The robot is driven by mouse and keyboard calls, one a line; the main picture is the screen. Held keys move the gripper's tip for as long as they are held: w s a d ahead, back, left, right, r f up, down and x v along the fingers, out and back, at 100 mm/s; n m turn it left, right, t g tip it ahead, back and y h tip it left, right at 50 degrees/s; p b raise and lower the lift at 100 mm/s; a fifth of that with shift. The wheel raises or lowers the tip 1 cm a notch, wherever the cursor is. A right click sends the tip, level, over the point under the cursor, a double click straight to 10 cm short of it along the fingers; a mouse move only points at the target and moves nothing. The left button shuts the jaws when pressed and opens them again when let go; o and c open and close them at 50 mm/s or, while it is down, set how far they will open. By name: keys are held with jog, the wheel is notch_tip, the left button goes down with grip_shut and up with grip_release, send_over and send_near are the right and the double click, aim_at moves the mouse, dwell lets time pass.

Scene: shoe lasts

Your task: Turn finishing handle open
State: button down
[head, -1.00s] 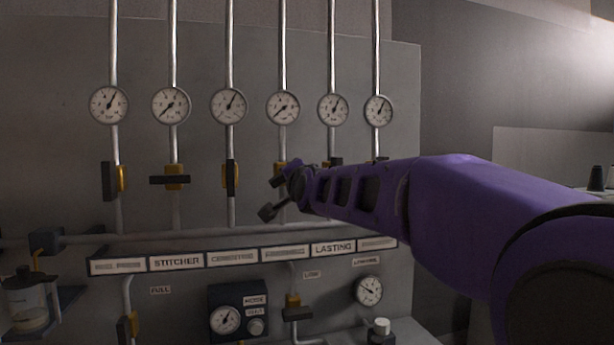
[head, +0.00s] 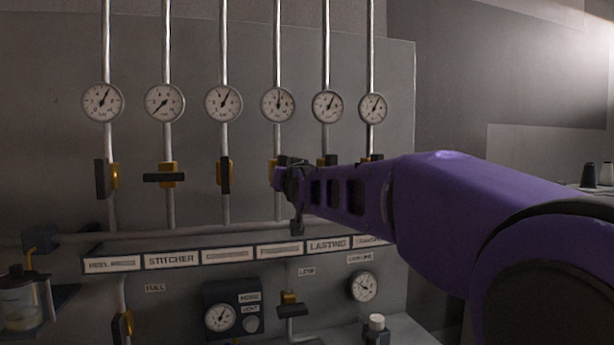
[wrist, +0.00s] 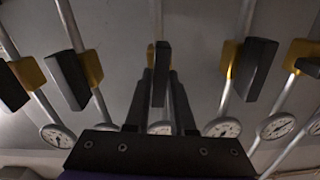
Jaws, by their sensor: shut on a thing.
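The finishing valve is the fourth from the left on the panel, above the fourth label plate (head: 279,250), whose text is blurred. A bit of its yellow body (head: 275,165) shows in the head view; my gripper (head: 284,172) hides most of the rest. In the wrist view its dark handle (wrist: 160,62) stands between the two fingers of my gripper (wrist: 160,78), which are shut on it. The handle lies about in line with its pipe. The gauge (head: 278,104) above it has its needle pointing about straight up.
The stitcher handle (head: 164,178) lies across its pipe. The cementing handle (head: 224,175) and the heel press handle (head: 100,179) stand along theirs. My arm covers the panel's right side. Below are a lower valve (head: 291,310), a dark gauge box (head: 232,306) and a jar (head: 22,302).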

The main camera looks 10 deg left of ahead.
jog(key=shift+n, duration=0.9)
jog(key=shift+r, duration=0.1)
jog(key=c, duration=0.8)
grip_release()
jog(key=shift+o, duration=0.2)
jog(key=shift+s, duration=0.15)
